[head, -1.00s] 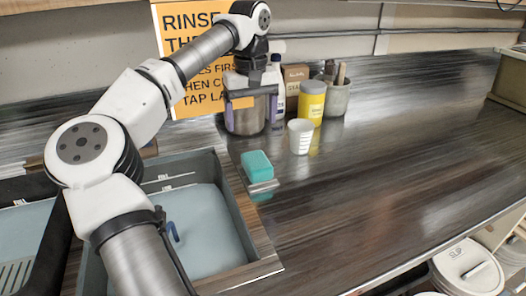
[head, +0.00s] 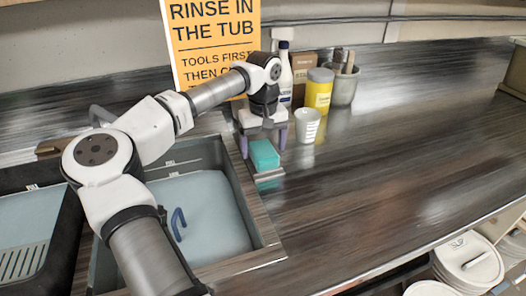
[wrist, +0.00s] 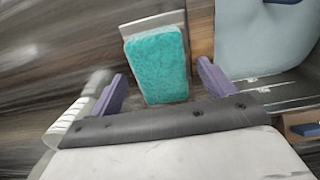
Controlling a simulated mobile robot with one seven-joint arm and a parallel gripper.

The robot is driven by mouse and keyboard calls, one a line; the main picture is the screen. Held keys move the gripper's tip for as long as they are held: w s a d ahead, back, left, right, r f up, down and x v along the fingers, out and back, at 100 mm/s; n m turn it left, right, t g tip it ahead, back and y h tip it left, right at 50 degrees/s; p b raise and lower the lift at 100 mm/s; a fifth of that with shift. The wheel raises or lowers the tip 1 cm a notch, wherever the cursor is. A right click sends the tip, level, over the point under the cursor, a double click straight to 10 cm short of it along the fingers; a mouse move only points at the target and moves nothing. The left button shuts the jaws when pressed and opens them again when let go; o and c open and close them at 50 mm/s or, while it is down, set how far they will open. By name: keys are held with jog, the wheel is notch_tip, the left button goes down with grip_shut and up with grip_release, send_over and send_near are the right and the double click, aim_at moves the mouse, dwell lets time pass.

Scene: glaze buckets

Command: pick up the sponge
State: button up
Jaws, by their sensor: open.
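The teal sponge (head: 264,155) lies on the dark wood counter just right of the sink tub. A flat grey metal piece (head: 269,175) is at its near side. In the wrist view the sponge (wrist: 157,64) lies ahead of my gripper, between the lines of the two purple fingers, with the metal piece (wrist: 150,22) beyond it. My gripper (head: 263,148) is open and empty, pointing down at the far side of the sponge. I cannot tell its exact height above the counter.
A white cup (head: 307,126) stands close to the right of my gripper. Behind it are a yellow jar (head: 318,92), a white bottle (head: 285,72) and a grey pot with tools (head: 344,88). The tub (head: 262,228) with a blue hooked handle is left. The counter's right side is clear.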

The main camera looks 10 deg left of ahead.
aim_at(263, 149)
jog(key=shift+f, duration=0.75)
jog(key=c, duration=1.1)
jog(key=shift+o, duration=0.2)
jog(key=shift+r, duration=0.1)
notch_tip(263, 149, up, 20)
jog(key=b, duration=0.1)
jog(key=o, duration=0.4)
jog(key=c, duration=0.3)
